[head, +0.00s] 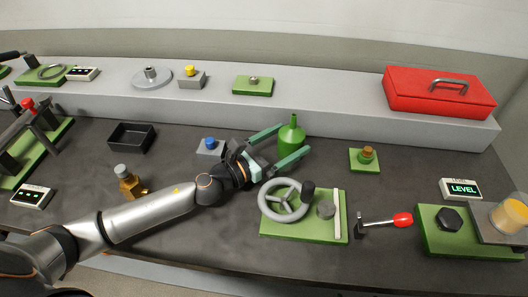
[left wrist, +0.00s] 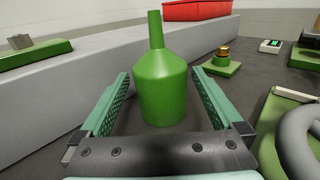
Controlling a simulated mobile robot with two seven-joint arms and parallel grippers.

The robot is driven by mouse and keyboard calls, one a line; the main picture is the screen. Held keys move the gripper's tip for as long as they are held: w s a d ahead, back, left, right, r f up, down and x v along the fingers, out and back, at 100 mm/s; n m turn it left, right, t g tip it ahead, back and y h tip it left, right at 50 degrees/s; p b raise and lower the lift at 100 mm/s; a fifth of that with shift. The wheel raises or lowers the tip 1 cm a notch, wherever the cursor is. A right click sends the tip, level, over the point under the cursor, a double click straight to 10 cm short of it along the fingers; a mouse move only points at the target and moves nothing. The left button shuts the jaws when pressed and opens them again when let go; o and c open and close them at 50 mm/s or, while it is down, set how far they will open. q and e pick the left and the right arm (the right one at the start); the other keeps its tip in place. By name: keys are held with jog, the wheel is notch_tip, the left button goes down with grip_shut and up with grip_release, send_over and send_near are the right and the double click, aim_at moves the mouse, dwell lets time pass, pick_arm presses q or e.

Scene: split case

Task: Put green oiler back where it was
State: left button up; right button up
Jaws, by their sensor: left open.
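The green oiler (head: 291,137) stands upright on the dark bench top, near the foot of the grey raised ledge. It has a wide body, a sloping shoulder and a narrow spout. My left gripper (head: 286,144) reaches in from the left with its two teal fingers open on either side of the oiler. In the left wrist view the oiler (left wrist: 163,90) stands between the open fingers (left wrist: 160,100), with a visible gap on each side. My right gripper is not in view.
A green plate with a grey handwheel (head: 270,228) lies just in front of the gripper. A blue-button box (head: 209,147) is left of it. A black tray (head: 131,138) and brass fitting (head: 130,183) lie farther left. A red toolbox (head: 438,93) sits on the ledge.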

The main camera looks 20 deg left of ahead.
pick_arm(q)
jog(key=b+v, duration=0.1)
jog(key=v, duration=0.2)
jog(key=b+v, duration=0.1)
jog(key=v, duration=0.2)
jog(key=b+v, duration=0.1)
jog(key=v, duration=0.2)
jog(key=shift+s+a+f, duration=0.15)
jog(key=shift+s+f, duration=0.05)
jog(key=shift+f, duration=0.1)
jog(key=shift+s+a+r+b, duration=0.1)
jog(key=shift+s+a+b, duration=0.3)
jog(key=shift+s, duration=0.25)
jog(key=shift+s+a+r, duration=0.1)
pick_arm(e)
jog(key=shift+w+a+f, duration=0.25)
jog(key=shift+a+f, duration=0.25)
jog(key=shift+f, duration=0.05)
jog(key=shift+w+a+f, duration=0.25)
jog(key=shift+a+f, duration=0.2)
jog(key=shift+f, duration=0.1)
